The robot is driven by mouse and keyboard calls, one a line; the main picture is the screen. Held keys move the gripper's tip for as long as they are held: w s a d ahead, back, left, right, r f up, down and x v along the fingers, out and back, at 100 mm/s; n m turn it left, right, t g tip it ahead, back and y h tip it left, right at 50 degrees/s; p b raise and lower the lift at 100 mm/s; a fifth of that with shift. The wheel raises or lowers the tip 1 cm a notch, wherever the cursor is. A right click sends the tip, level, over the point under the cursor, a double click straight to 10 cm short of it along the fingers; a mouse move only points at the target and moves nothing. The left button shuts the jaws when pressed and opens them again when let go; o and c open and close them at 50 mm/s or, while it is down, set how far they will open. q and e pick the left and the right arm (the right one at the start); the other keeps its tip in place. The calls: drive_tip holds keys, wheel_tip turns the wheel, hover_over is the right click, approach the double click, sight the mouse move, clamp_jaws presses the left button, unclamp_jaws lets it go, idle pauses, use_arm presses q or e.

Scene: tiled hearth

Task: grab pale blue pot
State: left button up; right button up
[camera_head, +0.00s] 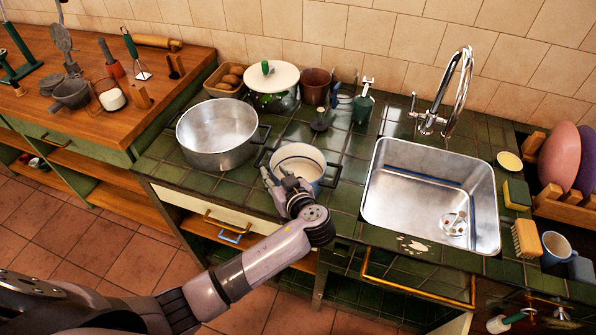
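The pale blue pot (309,168) stands upright on the green tiled counter, left of the sink. Its inside is cream, and it has dark handles at its left and right sides. My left gripper (276,173) is at the near left side of the pot, with its fingertips spread apart close to the rim. I cannot tell whether the fingers touch the pot. The gripper covers part of the pot's near left wall. My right gripper is not in view.
A large grey metal pot (217,137) stands close on the left. Behind are a white-lidded pot (272,77), a brown pot (316,86) and a green bottle (363,106). The metal sink (430,195) is on the right. A small stretch of counter left of the sink is clear.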

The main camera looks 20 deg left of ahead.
use_arm(q)
drive_tip(key=shift+w+a+f, duration=0.1)
drive_tip(key=shift+a, duration=0.05)
drive_tip(key=shift+c, duration=0.6)
clamp_jaws()
idle(0.5)
